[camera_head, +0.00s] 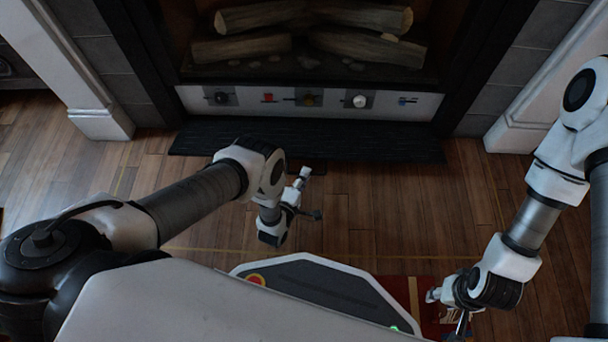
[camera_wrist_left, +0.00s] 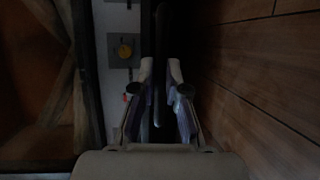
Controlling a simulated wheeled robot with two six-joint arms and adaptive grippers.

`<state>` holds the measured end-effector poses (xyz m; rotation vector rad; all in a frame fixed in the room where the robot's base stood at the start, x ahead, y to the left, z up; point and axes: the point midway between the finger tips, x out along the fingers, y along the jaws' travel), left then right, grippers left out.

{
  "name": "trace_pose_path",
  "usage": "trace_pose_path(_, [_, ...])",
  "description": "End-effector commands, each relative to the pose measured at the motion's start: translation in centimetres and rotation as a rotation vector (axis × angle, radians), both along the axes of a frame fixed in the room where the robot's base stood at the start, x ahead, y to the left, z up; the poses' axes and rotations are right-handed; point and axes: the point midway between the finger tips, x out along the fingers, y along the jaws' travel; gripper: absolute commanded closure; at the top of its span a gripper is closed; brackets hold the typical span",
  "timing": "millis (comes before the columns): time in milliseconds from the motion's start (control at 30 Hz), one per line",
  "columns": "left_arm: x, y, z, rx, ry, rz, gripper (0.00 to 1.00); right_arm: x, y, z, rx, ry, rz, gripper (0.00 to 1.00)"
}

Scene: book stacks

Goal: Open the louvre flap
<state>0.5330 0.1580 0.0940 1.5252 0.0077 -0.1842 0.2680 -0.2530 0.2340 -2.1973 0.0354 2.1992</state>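The louvre flap appears to be the dark slatted panel (camera_head: 400,145) below the fireplace's control strip. It stretches across the hearth front. I cannot tell for sure how far it is tilted. My left gripper (camera_head: 309,193) is in front of its middle in the head view, low over the wooden floor. In the left wrist view, the left gripper's fingers (camera_wrist_left: 160,75) are apart, with a dark upright edge (camera_wrist_left: 161,40) showing between or beyond them. Contact with it is unclear. My right gripper (camera_head: 447,309) is at the lower right, far from the flap, its fingers apart and empty.
Logs (camera_head: 365,47) lie in the fireplace. White pilasters (camera_head: 101,124) flank it. The wooden floor (camera_head: 400,210) in front is clear, with a red rug (camera_head: 432,318) nearer me.

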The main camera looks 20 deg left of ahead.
Motion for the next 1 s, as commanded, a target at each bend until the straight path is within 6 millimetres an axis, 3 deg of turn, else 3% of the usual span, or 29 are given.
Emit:
trace_pose_path(67, [0.0, -0.1, 0.0, -0.001, 0.0, -0.002, 0.63, 0.0, 0.0, 0.0, 0.0, 0.0, 0.0, 0.6])
trace_pose_path(433, [0.0, 0.0, 0.6, 0.0, 0.0, -0.001, 0.63, 0.0, 0.0, 0.0, 0.0, -0.001, 0.0, 0.6])
trace_pose_path(567, [0.1, -0.1, 2.7, 0.001, -0.001, -0.001, 0.63, 0.0, 0.0, 0.0, 0.0, -0.001, 0.0, 0.6])
trace_pose_path(800, [0.1, -0.1, 8.2, 0.0, 0.0, -0.003, 0.63, 0.0, 0.0, 0.0, 0.0, -0.001, 0.0, 0.6])
trace_pose_path(1000, [0.0, -0.1, 10.0, 0.0, 0.0, -0.002, 0.63, 0.0, 0.0, 0.0, 0.0, -0.001, 0.0, 0.6])
